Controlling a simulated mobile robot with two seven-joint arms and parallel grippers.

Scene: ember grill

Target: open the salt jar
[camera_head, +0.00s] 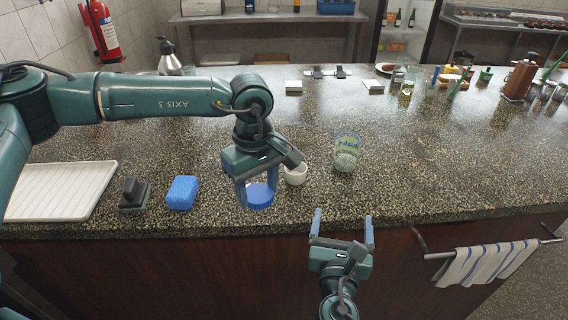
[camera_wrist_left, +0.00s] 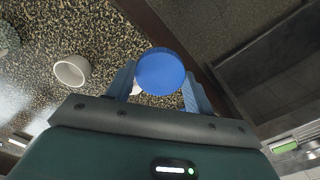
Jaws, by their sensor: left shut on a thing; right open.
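My left gripper (camera_head: 258,198) is shut on a round blue lid (camera_head: 260,194), close to the counter's front edge. The lid also shows between the fingertips in the left wrist view (camera_wrist_left: 161,71). A small pale patch shows beside the lid there; I cannot tell whether it is a jar body under the lid. A small white cup (camera_head: 296,175) stands on the counter just right of the left gripper; it shows open-topped in the left wrist view (camera_wrist_left: 72,71). My right gripper (camera_head: 342,232) is open and empty, in front of the counter edge.
A glass with green and blue bands (camera_head: 347,152) stands right of the cup. A blue sponge (camera_head: 182,192), a dark block with a handle (camera_head: 134,196) and a white ribbed tray (camera_head: 58,190) lie at left. A striped towel (camera_head: 488,264) hangs front right.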

